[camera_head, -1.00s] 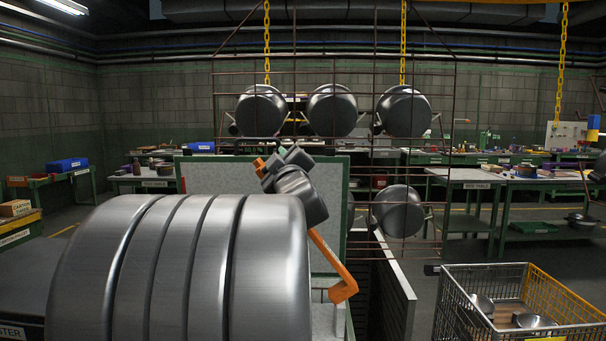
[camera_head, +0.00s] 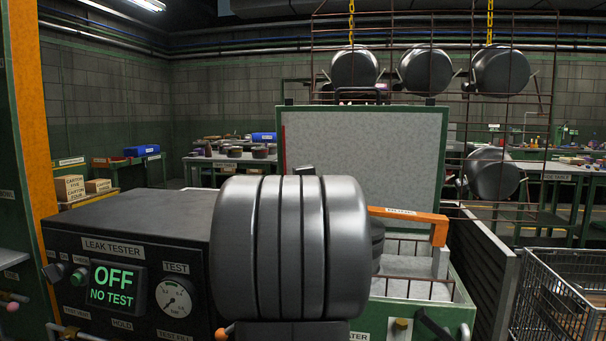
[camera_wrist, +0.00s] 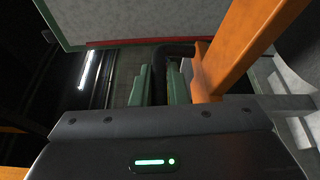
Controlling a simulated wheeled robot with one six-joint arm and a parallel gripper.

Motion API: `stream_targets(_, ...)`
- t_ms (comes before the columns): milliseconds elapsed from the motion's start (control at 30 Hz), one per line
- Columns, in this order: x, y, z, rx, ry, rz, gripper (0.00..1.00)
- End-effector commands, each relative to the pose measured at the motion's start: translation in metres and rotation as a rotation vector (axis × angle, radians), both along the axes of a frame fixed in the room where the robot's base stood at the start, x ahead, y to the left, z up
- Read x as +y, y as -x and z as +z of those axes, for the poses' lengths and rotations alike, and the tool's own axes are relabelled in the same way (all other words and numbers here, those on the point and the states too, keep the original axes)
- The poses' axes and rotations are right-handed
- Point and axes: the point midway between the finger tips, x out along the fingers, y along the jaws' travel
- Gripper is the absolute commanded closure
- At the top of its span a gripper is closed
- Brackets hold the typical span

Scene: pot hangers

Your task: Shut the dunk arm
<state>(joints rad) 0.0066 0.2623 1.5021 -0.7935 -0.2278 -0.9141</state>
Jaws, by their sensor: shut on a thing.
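The dunk arm, an orange bar (camera_head: 410,214) with a label, shows beside my large grey arm link in the head view. It ends in a short downturned piece over the green tank (camera_head: 462,305). In the wrist view, an orange bar (camera_wrist: 240,45) crosses the upper right. My gripper (camera_wrist: 160,88) shows its green fingers on either side of a black bent handle (camera_wrist: 176,50), shut on it. The handle runs up to the orange bar's side. In the head view my arm link hides the gripper and the handle.
The leak tester (camera_head: 125,265) stands at left, its display reading OFF, NO TEST. A pale upright panel (camera_head: 365,150) stands behind the tank. Pots (camera_head: 425,70) hang on a rack behind. A wire cart (camera_head: 565,300) stands at the right.

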Motion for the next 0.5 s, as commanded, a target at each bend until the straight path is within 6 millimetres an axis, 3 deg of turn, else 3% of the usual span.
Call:
stream_targets(33,0.002,-0.001,-0.016,0.006,0.023,0.002,1.00)
stream_targets(200,0.006,-0.001,-0.039,0.021,0.090,0.002,1.00)
stream_targets(500,0.010,-0.002,-0.057,0.037,0.147,0.003,1.00)
